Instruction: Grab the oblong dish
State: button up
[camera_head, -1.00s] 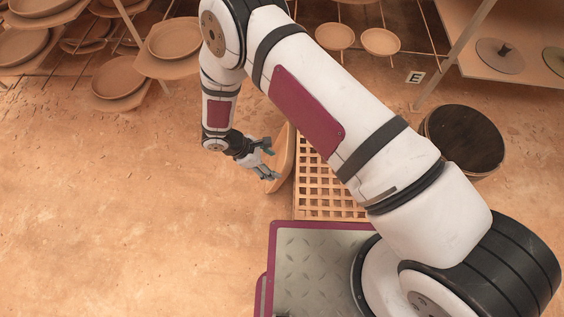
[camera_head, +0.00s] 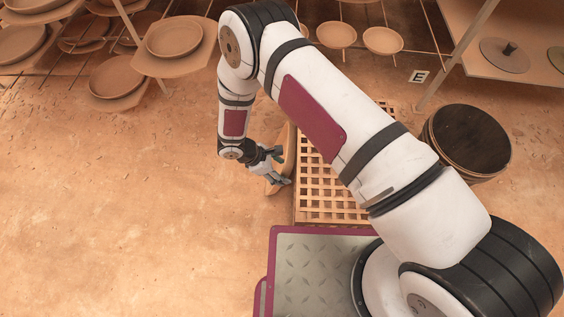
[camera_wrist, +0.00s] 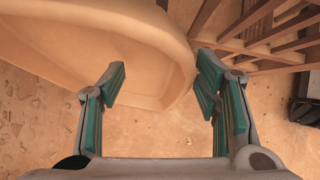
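The oblong dish (camera_head: 291,146) is tan clay with a rounded rim. It stands tilted beside the lattice crate, partly hidden by my gripper in the head view. In the wrist view the dish (camera_wrist: 130,40) fills the upper left, with its rounded end between my two fingers. My gripper (camera_head: 284,167) is at the dish's left side in the head view. In the wrist view my gripper (camera_wrist: 160,82) is open, its green-padded fingers wide apart. The right fingertip is close to the rim; I cannot tell whether it touches.
The wooden lattice crate (camera_head: 326,216) is directly right of the dish, and its slats show at upper right in the wrist view (camera_wrist: 262,42). A dark-topped round drum (camera_head: 468,140) stands farther right. Shelves with dishes (camera_head: 175,38) line the back.

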grip_shut()
jog(key=shift+r, duration=0.1)
